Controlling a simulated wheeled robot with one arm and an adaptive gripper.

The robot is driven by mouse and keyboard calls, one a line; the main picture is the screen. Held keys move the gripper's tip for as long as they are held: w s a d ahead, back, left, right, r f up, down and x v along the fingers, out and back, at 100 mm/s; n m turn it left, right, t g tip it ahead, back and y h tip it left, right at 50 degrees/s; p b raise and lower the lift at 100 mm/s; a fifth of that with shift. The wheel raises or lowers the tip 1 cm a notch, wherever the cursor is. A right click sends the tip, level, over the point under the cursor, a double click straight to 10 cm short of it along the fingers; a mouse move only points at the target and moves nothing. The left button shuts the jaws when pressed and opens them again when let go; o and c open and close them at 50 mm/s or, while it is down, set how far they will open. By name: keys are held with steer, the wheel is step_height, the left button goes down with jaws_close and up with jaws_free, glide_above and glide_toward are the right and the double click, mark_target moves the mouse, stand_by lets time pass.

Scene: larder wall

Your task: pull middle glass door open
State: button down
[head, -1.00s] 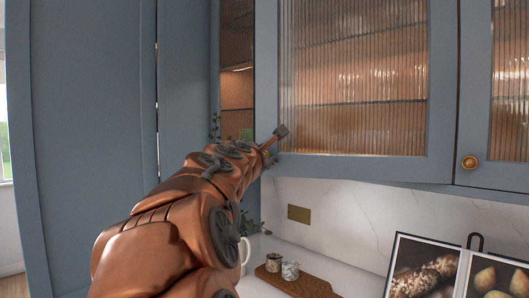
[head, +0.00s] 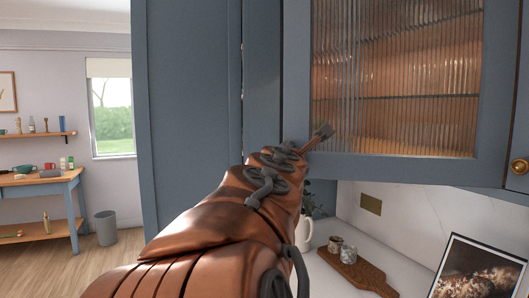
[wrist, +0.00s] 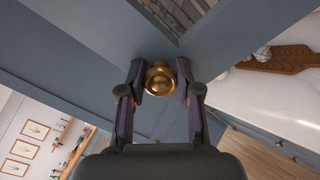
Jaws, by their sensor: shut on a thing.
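The middle glass door (head: 495,90) has a blue-grey frame and ribbed glass over lit shelves. It appears to stand ajar, its lower edge at an angle to the shelves behind. My gripper (head: 320,138) reaches up to its lower left corner. In the wrist view my gripper's fingers (wrist: 160,86) are shut on the door's round brass knob (wrist: 159,75), one finger on each side. In the head view that knob is hidden by my gripper.
Another door's brass knob (head: 520,167) is at the right edge. A tall blue-grey panel (head: 188,110) stands left of my arm. Below are a white jug (head: 303,235), a wooden board (head: 357,270) and a framed picture (head: 480,275). Open floor (head: 112,262) shows at left.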

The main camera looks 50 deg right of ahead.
mark_target(297, 110)
steer(key=shift+s+a, duration=0.2)
steer(key=shift+a, duration=0.1)
steer(key=c, duration=0.8)
jaws_free()
steer(key=shift+w+r, duration=0.1)
steer(key=shift+r, duration=4.95)
